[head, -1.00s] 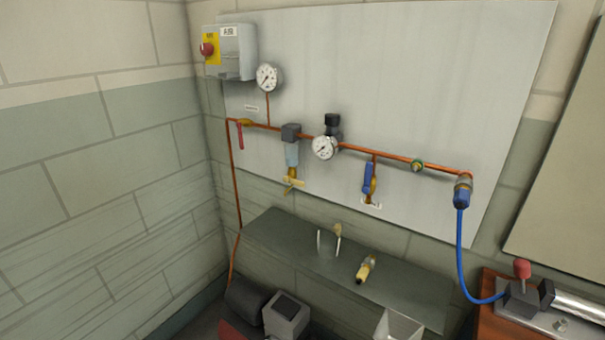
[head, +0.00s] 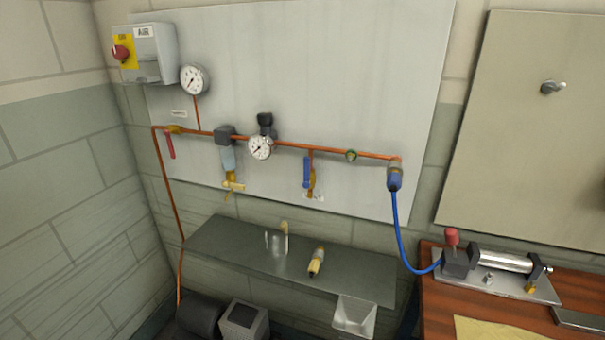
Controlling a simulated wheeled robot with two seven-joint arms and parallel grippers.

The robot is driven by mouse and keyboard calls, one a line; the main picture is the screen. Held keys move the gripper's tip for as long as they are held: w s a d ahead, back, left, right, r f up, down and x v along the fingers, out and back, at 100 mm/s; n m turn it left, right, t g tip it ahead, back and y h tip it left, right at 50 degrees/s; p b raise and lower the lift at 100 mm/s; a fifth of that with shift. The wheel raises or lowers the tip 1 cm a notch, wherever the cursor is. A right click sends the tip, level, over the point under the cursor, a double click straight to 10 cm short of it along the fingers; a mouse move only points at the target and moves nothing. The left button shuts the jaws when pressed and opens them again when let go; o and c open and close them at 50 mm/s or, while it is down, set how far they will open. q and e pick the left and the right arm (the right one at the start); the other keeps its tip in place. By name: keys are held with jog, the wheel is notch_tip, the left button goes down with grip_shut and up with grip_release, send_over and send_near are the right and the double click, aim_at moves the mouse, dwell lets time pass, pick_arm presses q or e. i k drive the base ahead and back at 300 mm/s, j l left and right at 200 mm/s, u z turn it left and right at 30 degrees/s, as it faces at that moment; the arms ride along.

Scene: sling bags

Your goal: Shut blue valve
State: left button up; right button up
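The blue valve handle (head: 307,172) hangs from a short branch below the copper pipe (head: 334,151) on the grey wall panel. The handle points down, beside and along its brass body, with a small white label below it. A red-handled valve (head: 170,145) sits at the left end of the pipe, its handle also hanging down. A blue coupling (head: 394,178) with a blue hose is at the pipe's right end. Neither of my grippers shows in the head view.
A grey shelf (head: 225,243) juts out below the pipe, holding a clear cup-like item and a yellowish fitting (head: 316,262). A wooden bench (head: 440,318) with a clamped cylinder (head: 500,262) stands at right. A switch box (head: 155,55) is at upper left.

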aim_at(306, 161)
jog(key=i+j+u, duration=0.2)
jog(key=i+j, duration=0.2)
jog(key=i+j+u, duration=0.2)
jog(key=i, duration=0.25)
jog(key=j, duration=0.1)
